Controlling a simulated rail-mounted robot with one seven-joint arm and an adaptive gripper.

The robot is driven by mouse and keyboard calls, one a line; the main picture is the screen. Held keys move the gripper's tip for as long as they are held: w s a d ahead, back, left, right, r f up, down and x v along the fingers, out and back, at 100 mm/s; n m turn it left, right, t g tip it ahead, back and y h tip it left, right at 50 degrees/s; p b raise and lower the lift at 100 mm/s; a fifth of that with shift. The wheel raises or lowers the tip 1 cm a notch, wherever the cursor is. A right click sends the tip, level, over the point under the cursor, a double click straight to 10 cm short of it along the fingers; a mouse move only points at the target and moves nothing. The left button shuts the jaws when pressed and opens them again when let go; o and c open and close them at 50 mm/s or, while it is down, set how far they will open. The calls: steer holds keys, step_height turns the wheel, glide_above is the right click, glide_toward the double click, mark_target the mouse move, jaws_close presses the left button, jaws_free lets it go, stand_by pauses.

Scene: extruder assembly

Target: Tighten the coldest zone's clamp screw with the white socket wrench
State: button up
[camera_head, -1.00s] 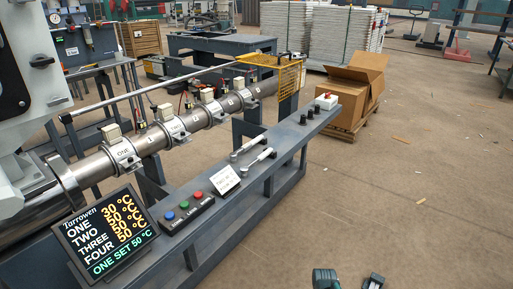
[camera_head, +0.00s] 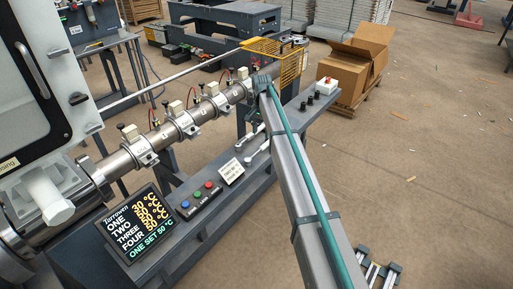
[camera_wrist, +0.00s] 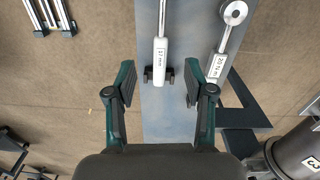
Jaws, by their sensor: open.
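The display (camera_head: 130,222) reads ONE 30 °C, with TWO, THREE and FOUR at 50 °C. Several clamps line the steel barrel; the nearest clamp (camera_head: 140,146) is at the left, but its label is too small to read. Two white-handled wrenches lie on the bench ledge. In the wrist view one handle (camera_wrist: 160,55), marked 17 mm, lies between my open fingers, not visibly touched. The other handle (camera_wrist: 217,66), seemingly marked 20 mm, lies right of them with a round head. My gripper (camera_wrist: 160,88) is open and empty. In the head view my arm hides part of the ledge.
A button box (camera_head: 200,198) and a white card (camera_head: 231,171) sit on the ledge left of the wrenches. Black pegs (camera_head: 310,100) and a red-and-white switch box (camera_head: 327,84) stand farther along. A yellow guard (camera_head: 289,62) covers the barrel's far end. Open floor lies right.

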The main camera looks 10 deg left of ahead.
mark_target(260, 148)
steer(key=shift+d+f+m, duration=0.1)
steer(key=shift+f+m, duration=0.05)
steer(key=shift+m, duration=0.35)
steer(key=shift+f, duration=0.4)
step_height(260, 148, down, 5)
steer(key=shift+r+p, duration=0.15)
steer(key=shift+p, duration=0.15)
steer(key=shift+s+a+f+p, duration=0.1)
steer(key=shift+f+p, duration=0.1)
steer(key=shift+f, duration=1.1)
steer(key=shift+s+a+f+p, duration=0.1)
steer(key=shift+f+p, duration=0.1)
steer(key=shift+f, duration=1.1)
jaws_close()
